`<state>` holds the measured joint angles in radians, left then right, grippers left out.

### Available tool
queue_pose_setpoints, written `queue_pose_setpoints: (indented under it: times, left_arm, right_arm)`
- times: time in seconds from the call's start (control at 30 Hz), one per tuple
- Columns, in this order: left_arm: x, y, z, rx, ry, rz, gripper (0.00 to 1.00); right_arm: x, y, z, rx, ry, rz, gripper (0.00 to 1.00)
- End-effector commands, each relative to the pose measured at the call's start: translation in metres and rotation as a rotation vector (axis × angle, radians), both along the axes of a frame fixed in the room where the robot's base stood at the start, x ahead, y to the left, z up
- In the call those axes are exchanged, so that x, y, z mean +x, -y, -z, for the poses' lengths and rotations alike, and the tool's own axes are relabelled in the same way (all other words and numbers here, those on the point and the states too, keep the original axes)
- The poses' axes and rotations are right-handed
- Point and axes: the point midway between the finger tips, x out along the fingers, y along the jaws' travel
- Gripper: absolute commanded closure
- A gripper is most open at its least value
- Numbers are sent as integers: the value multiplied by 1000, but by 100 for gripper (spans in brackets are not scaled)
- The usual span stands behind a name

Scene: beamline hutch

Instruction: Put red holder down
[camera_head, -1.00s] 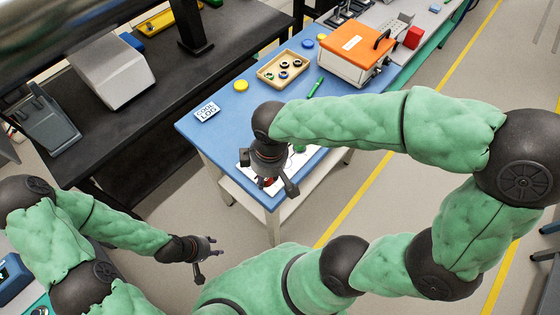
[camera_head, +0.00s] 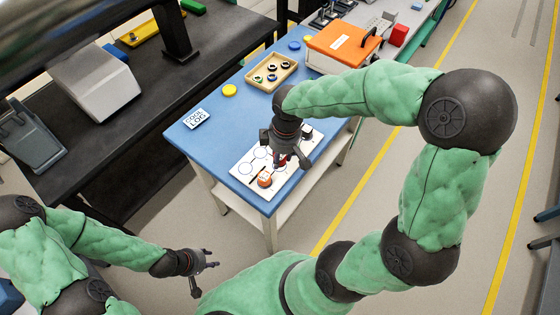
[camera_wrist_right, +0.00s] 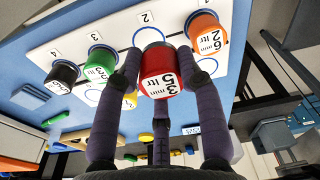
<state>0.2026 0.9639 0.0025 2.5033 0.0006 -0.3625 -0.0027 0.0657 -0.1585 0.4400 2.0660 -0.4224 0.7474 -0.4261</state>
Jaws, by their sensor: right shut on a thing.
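In the head view my right gripper (camera_head: 290,160) is over the white board (camera_head: 240,170) near the blue table's front corner, mostly covering the red holder. My left gripper (camera_head: 207,273) is open and empty, off the table at lower left.
An orange holder (camera_wrist_right: 205,38) stands by number 1, beside the red one. Green (camera_wrist_right: 100,62), black (camera_wrist_right: 64,74) and yellow (camera_wrist_right: 130,98) holders are on the other side. A tray (camera_head: 272,72), yellow disc (camera_head: 229,90) and log card (camera_head: 196,118) lie farther back on the table.

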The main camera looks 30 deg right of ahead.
Motion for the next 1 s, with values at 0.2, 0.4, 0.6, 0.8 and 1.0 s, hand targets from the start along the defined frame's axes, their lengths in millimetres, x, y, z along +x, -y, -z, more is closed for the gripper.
queue_pose_setpoints:
  times: [0.2, 0.4, 0.6, 0.8, 1.0]
  left_arm:
    - [0, 0, 7, 0, 0, 0, 60]
    - [0, 0, 12, 0, 0, 0, 60]
    - [0, 0, 26, 0, 0, 0, 60]
    - [0, 0, 24, 0, 0, 0, 60]
    - [0, 0, 27, 0, 0, 0, 60]
  right_arm:
    - [13, 7, 17, -1, 1, 0, 97]
    - [21, 11, 30, -1, -1, 0, 97]
    - [20, 11, 58, 0, -1, 0, 97]
    - [21, 11, 57, -1, 1, 0, 97]
    - [20, 11, 61, 0, 0, 0, 97]
